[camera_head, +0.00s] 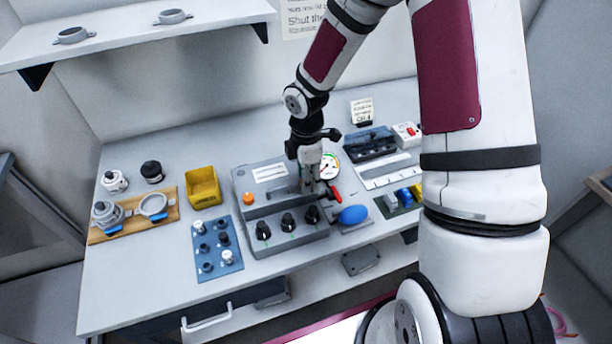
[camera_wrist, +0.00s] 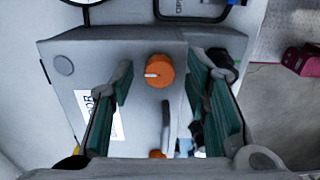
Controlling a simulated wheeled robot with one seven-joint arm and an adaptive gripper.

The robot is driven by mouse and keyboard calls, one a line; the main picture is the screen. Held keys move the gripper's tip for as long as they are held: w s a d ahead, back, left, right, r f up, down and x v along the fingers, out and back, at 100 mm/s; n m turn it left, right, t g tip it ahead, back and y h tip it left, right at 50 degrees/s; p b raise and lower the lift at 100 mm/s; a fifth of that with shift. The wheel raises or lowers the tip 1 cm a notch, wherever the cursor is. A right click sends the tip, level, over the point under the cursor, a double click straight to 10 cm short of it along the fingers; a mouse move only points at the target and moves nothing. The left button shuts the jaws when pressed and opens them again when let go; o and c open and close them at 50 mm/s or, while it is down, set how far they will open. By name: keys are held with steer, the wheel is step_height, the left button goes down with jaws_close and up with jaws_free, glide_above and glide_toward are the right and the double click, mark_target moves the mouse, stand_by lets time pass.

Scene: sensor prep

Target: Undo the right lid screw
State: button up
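A grey box (camera_head: 240,180) with a flat lid sits mid-bench; its sloped front carries several black knobs (camera_head: 287,221). The right lid screw, an orange round knob with a pale mark (camera_wrist: 158,70), shows in the wrist view between my fingers; in the head view my gripper hides it. The left lid screw (camera_head: 248,198), also orange, is at the lid's other end and partly shows at the wrist view's bottom (camera_wrist: 157,154). My gripper (camera_head: 312,188) points down over the lid's right end. Its fingers (camera_wrist: 160,82) are apart, with visible gaps on both sides of the screw.
A round gauge (camera_head: 329,166), a red lever (camera_head: 335,193) and a blue oval part (camera_head: 353,214) crowd the box's right side. A yellow bin (camera_head: 203,186) and a blue peg board (camera_head: 217,250) stand to its left. The bench's front left is clear.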

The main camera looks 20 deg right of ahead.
step_height(320, 180, up, 12)
stand_by(0.6)
steer(key=shift+r, duration=0.1)
stand_by(0.4)
steer(key=s+r+m+t, duration=0.5)
steer(key=s+r+m, duration=1.3)
steer(key=s+r, duration=0.2)
steer(key=shift+s+r+t, duration=0.3)
steer(key=shift+s+r, duration=0.05)
steer(key=shift+s, duration=0.5)
